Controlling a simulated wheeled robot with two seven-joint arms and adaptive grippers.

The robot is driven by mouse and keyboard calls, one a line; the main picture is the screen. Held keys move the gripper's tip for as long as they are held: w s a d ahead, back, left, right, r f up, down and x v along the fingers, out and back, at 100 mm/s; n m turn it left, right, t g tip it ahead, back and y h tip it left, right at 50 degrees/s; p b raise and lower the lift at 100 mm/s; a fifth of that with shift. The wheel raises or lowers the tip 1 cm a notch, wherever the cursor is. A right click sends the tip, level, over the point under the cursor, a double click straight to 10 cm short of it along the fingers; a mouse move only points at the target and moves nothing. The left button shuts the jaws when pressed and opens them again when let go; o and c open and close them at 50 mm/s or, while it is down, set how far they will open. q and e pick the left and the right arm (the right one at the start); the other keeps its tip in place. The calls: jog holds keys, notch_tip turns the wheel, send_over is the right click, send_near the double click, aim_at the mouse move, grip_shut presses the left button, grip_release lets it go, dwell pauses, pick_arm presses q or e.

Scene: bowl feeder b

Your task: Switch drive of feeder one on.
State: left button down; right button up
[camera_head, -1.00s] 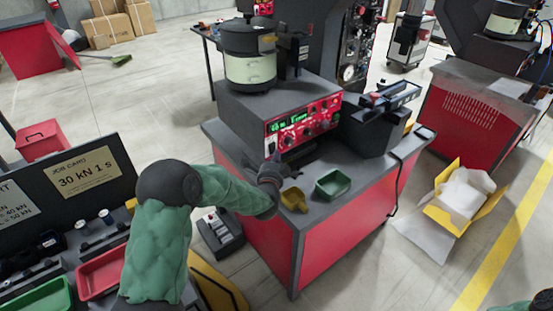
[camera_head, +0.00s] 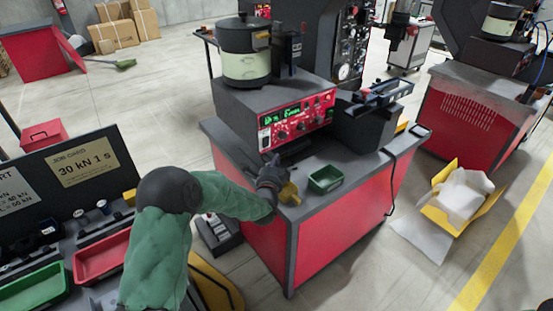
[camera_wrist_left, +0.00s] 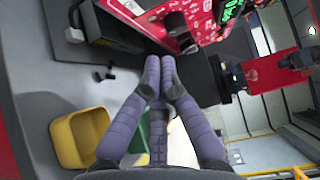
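The feeder (camera_head: 248,70), a dark-lidded bowl with a pale band, stands on a grey drive box (camera_head: 240,98) with a red control panel (camera_head: 318,111). The panel carries knobs and lit green displays, and also shows in the left wrist view (camera_wrist_left: 200,15). My left gripper (camera_head: 270,162) is just in front of the panel's lower left, above the bench. In the wrist view its fingers (camera_wrist_left: 160,68) are drawn together with nothing visible between them, pointing toward the panel's lower edge. Whether they touch it I cannot tell. Which control is the drive switch is unclear. My right gripper is out of view.
A yellow scoop-like bin (camera_head: 289,194) and a green tray (camera_head: 325,179) sit on the bench near my left gripper. A dark device (camera_head: 365,125) stands right of the panel. Job card stand (camera_head: 85,165) and red tray (camera_head: 100,257) are at left.

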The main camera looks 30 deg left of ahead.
pick_arm(q)
jog(key=p+v, duration=0.2)
jog(key=v, duration=0.6)
jog(key=shift+s+f, duration=0.3)
jog(key=shift+f, duration=0.2)
jog(key=shift+a, duration=0.1)
